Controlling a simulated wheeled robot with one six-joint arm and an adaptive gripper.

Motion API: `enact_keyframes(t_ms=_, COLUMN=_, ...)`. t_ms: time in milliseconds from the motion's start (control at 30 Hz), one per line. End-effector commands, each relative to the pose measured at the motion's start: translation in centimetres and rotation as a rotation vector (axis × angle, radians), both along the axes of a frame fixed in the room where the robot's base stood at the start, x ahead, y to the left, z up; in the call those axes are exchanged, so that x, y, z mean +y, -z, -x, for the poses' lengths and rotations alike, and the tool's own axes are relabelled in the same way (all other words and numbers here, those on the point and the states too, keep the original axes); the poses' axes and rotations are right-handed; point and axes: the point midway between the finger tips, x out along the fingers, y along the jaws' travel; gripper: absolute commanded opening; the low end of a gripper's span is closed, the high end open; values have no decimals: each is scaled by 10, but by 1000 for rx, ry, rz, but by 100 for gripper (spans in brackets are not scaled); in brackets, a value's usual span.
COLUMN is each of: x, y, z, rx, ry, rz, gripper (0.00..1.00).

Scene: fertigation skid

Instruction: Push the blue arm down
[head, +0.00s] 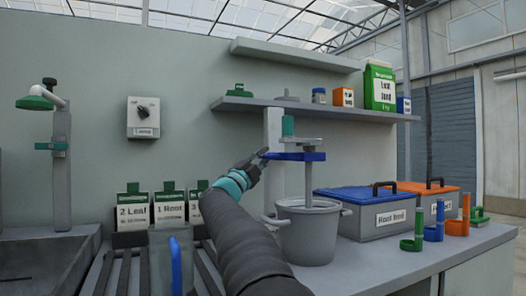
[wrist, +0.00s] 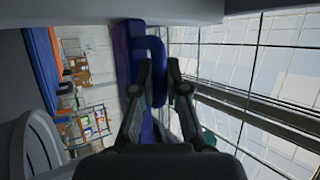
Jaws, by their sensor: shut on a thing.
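The blue arm (head: 300,156) is a flat bar on the grey mixer stand (head: 272,140), level above the grey bucket (head: 308,225), with a grey shaft running down into the bucket. My gripper (head: 263,155) reaches up from the front and is at the left end of the blue arm. In the wrist view the blue arm (wrist: 124,50) runs up the middle, and its looped end lies between the fingers of my gripper (wrist: 159,66), which are shut on it. The fingers hide part of the loop.
A blue-lidded box (head: 370,212) and an orange-lidded box (head: 425,198) stand right of the bucket. A shelf (head: 310,108) with cartons runs above. Labelled packets (head: 133,212) stand at the left.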

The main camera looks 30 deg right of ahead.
Motion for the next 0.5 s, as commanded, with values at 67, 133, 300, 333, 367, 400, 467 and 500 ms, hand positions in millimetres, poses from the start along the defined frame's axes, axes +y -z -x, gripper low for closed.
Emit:
enact_keyframes(t_ms=67, x=1, y=19, z=-1, rx=2, ry=-3, rz=2, gripper=0)
enact_keyframes(t_ms=133, x=0, y=26, z=0, rx=2, ry=-2, rz=2, gripper=0)
enact_keyframes(t_ms=300, x=-1, y=35, z=0, rx=2, ry=0, rz=4, gripper=0)
enact_keyframes(t_ms=333, x=-1, y=36, z=0, rx=2, ry=0, rz=3, gripper=0)
enact_keyframes(t_ms=367, x=-1, y=36, z=0, rx=2, ry=0, rz=3, gripper=0)
enact_keyframes(t_ms=400, x=-2, y=37, z=0, rx=2, ry=1, rz=2, gripper=0)
enact_keyframes(t_ms=467, x=-2, y=37, z=0, rx=3, ry=2, rz=1, gripper=0)
enact_keyframes(t_ms=500, x=-2, y=38, z=0, rx=3, ry=2, rz=0, gripper=0)
